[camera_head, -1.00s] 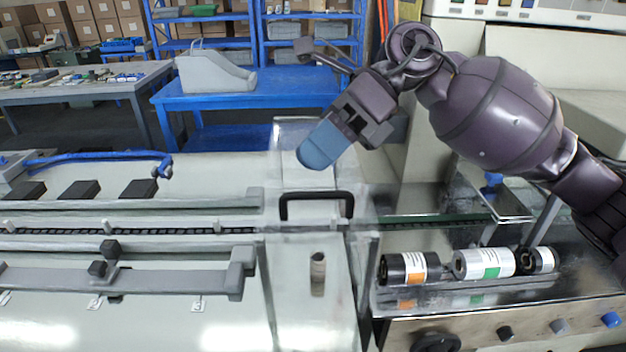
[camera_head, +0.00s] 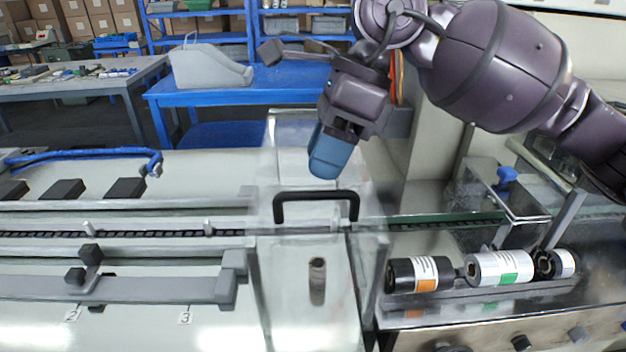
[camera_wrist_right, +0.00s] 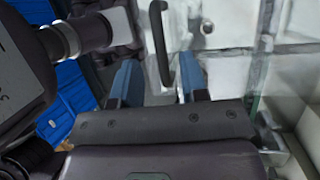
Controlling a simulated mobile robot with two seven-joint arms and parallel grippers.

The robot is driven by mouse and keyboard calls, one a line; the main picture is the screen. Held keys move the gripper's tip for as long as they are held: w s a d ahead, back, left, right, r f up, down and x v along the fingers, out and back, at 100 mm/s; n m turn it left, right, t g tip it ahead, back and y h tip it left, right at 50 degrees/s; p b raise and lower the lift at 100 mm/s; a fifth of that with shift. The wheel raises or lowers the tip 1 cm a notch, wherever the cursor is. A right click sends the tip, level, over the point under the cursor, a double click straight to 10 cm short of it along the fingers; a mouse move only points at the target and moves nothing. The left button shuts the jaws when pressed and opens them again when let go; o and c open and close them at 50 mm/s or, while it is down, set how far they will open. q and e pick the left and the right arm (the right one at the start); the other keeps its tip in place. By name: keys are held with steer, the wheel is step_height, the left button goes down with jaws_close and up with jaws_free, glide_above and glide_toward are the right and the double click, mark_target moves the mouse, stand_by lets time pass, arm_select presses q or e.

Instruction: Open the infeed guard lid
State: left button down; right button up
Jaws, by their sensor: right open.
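The infeed guard lid (camera_head: 300,238) is a clear cover over the conveyor at the middle of the head view, and it looks closed. Its black bar handle (camera_head: 316,194) stands on the top. My right gripper (camera_head: 325,160) has blue fingertips and hangs just above and behind the handle, apart from it in the head view. In the right wrist view, the two blue fingers of my right gripper (camera_wrist_right: 157,85) are spread, with the black handle (camera_wrist_right: 160,40) appearing between and beyond them. My left gripper is not in view.
The conveyor chain (camera_head: 130,233) runs left from the lid. A blue table (camera_head: 270,92) stands behind. Space above the left conveyor is free.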

mark_target(311, 192)
steer(key=shift+x, duration=2)
jaws_close()
